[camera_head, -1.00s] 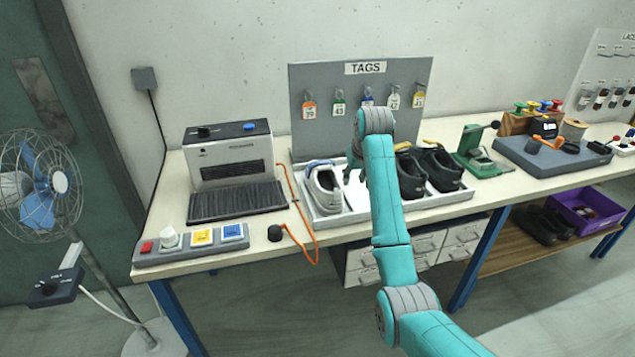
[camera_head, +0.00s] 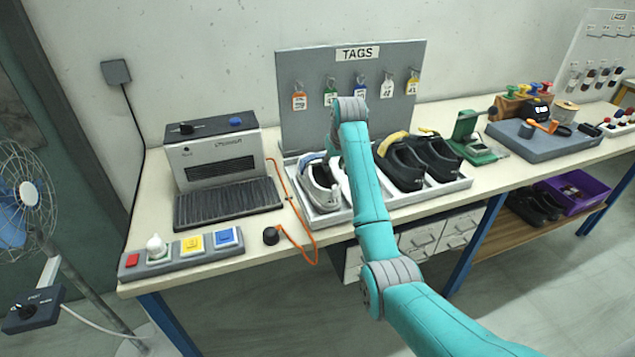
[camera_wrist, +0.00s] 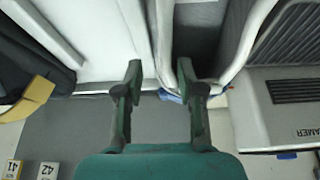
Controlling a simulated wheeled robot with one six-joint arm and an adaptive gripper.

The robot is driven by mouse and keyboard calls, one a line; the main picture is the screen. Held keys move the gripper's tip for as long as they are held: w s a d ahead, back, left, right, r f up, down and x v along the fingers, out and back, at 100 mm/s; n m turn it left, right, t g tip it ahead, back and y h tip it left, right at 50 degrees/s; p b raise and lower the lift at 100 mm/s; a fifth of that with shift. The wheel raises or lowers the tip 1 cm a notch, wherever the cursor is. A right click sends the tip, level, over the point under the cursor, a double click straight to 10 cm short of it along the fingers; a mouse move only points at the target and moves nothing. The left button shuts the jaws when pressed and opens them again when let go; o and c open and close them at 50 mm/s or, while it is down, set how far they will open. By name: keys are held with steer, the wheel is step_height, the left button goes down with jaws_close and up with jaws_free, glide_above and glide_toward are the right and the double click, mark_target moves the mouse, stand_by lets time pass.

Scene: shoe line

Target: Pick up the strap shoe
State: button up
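A light grey-white shoe (camera_head: 323,196) with a dark inside stands at the left end of the white tray (camera_head: 425,198) on the bench. Two black shoes with yellow linings, one at the middle (camera_head: 400,170) and one at the right (camera_head: 437,158), share the tray. I cannot make out a strap on any of them. My gripper (camera_wrist: 160,80) is open and empty. In the wrist view the pale shoe (camera_wrist: 163,40) shows its pale wall between the fingers, the right finger over its dark opening, the left over the tray floor. Contact cannot be told. My arm hides part of the tray.
The grey tag board (camera_head: 300,65) stands close behind the tray. A grey machine (camera_head: 215,150) is to the left, with an orange cable (camera_head: 290,210) between it and the tray. A green device (camera_head: 475,150) stands at the right.

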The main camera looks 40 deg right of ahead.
mark_target(329, 179)
steer(key=shift+x, duration=2.55)
jaws_close()
